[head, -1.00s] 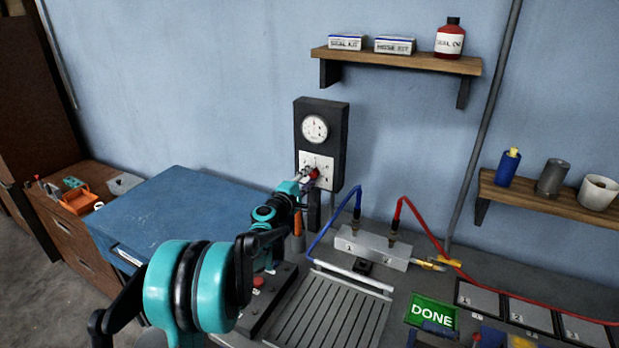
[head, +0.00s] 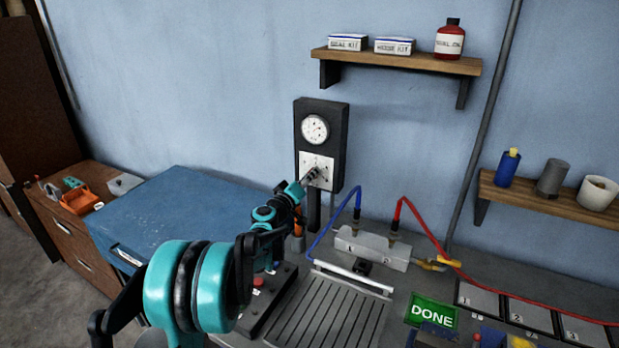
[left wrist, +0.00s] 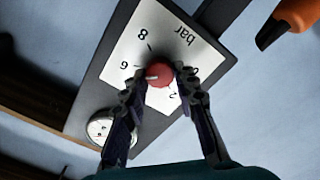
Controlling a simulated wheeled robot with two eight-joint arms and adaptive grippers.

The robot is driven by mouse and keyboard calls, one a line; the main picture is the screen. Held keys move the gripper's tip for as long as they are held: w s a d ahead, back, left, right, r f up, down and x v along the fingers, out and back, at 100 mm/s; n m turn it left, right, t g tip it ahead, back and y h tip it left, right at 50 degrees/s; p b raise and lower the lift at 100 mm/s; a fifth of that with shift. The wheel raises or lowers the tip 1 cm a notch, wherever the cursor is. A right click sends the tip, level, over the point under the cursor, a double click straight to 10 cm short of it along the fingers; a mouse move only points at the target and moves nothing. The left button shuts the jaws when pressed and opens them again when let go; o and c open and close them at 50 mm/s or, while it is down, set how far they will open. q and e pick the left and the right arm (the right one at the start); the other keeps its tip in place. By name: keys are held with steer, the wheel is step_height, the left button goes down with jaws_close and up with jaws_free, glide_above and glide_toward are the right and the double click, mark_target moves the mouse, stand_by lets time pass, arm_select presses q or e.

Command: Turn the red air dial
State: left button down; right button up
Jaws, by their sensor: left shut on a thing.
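The red air dial (left wrist: 160,75) sits on a white scale plate marked "bar" (left wrist: 178,40) on a dark wall panel. My left gripper (left wrist: 161,78) is shut on the dial, one finger on each side of it. A white mark on the dial points left in the left wrist view, roughly toward the 6 side. In the head view my left gripper (head: 311,178) reaches the plate (head: 322,163) and hides the dial. A round gauge (head: 315,129) is above the plate, with its needle right of upright. My right gripper is not in view.
Blue and red hoses (head: 402,208) rise from a grey block (head: 372,248) at right. A green DONE sign (head: 432,312) stands on the bench. Shelves (head: 400,62) are above and right.

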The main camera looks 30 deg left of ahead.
arm_select(q)
steer(key=shift+m, duration=0.9)
steer(key=c, duration=1.2)
jaws_free()
steer(key=s, duration=1.2)
steer(key=shift+f, duration=0.1)
